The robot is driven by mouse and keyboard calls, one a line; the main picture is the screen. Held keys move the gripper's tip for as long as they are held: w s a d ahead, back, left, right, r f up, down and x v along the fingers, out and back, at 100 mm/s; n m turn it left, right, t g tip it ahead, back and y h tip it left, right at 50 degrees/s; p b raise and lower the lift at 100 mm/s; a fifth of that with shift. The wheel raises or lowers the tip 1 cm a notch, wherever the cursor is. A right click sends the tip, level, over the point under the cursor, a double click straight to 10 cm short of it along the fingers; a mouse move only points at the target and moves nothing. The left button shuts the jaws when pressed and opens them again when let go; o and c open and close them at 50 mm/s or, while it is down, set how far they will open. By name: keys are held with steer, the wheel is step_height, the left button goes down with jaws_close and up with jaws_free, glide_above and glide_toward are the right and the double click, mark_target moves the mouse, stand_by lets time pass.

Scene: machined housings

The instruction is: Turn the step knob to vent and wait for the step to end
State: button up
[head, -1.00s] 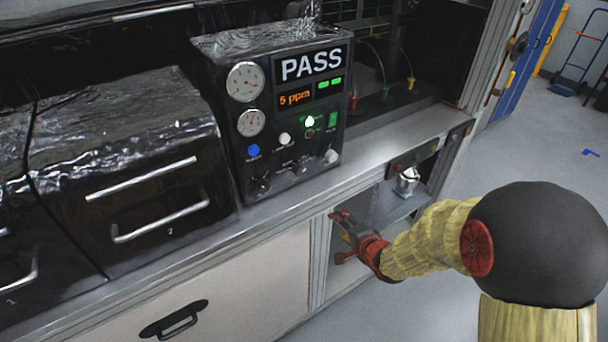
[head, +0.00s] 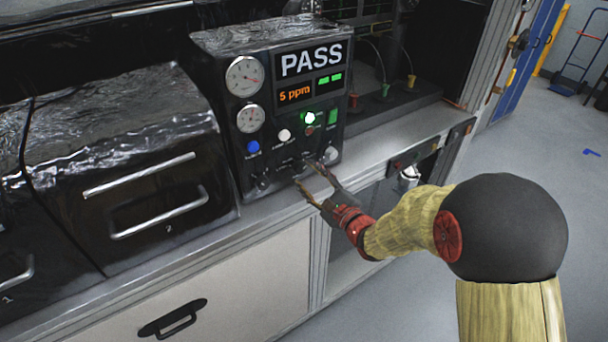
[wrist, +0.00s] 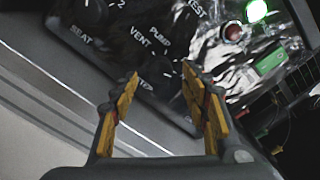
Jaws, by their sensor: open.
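The black test unit (head: 232,140) stands on the bench, its screen (head: 311,62) reading PASS and 5 ppm. The wrist view shows its panel lettering, with VENT and PUMP above the dark step knob (wrist: 166,68). The knob's pointer setting is too dark to read. My gripper (head: 309,175) is open in front of the lower panel. In the wrist view its yellow finger pads (wrist: 160,74) stand to either side of the step knob, with nothing held. I cannot tell whether they touch it. In the head view the fingers partly cover the knob area.
Another dark knob (wrist: 94,11) is by the SEAT label. A lit green button (head: 309,118) and a red one sit higher on the panel. Dark drawers (head: 150,190) stand at left. The bench edge (head: 270,215) runs below my gripper.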

mark_target(299, 168)
steer(key=shift+x, duration=1.35)
steer(key=shift+c, duration=1)
steer(key=c, duration=1)
steer(key=shift+o, duration=0.2)
